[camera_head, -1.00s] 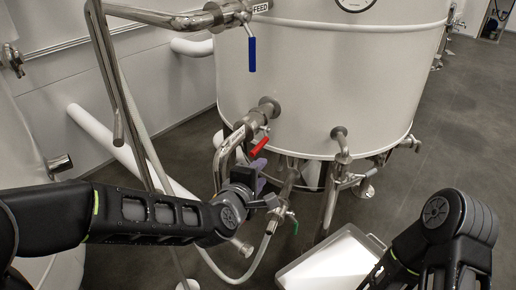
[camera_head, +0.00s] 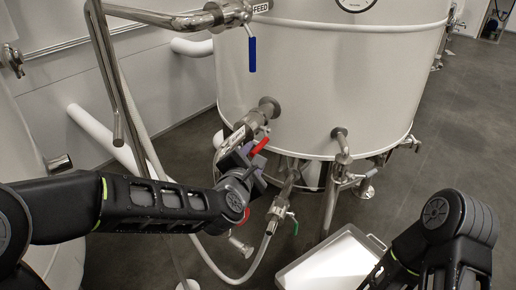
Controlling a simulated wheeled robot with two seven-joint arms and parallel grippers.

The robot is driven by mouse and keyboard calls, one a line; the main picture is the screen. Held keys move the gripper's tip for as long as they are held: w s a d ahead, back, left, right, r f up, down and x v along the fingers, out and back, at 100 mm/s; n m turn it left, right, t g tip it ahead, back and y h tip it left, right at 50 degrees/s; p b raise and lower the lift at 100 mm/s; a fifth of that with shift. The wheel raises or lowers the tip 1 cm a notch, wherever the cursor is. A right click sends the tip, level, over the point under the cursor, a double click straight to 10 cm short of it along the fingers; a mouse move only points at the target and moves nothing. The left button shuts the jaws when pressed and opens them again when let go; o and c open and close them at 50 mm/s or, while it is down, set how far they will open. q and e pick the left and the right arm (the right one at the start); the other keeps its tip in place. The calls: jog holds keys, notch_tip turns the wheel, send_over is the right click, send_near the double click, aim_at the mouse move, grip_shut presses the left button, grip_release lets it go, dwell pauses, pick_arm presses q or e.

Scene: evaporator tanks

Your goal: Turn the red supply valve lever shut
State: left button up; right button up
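The red supply valve lever (camera_head: 261,145) sticks out at a slant from the steel valve (camera_head: 252,123) low on the left of the white tank (camera_head: 320,80). My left gripper (camera_head: 250,160) is just below the lever, its dark fingers close to the lever's lower end. I cannot tell whether they touch it or how far apart they are. The gripper and wrist hide part of the pipe below the valve. My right arm (camera_head: 445,225) shows at the lower right, but its gripper is not visible.
A blue-handled feed valve (camera_head: 252,53) hangs above. A green-handled valve (camera_head: 292,218) with a clear hose (camera_head: 262,255) is below my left gripper. A white tray (camera_head: 335,262) lies on the floor between my arms. Steel pipes stand at the left.

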aim_at(256, 152)
pick_arm(q)
jog(key=x, duration=0.5)
jog(key=shift+w+f, duration=0.1)
jog(key=shift+w, duration=0.1)
grip_shut()
dwell(1.2)
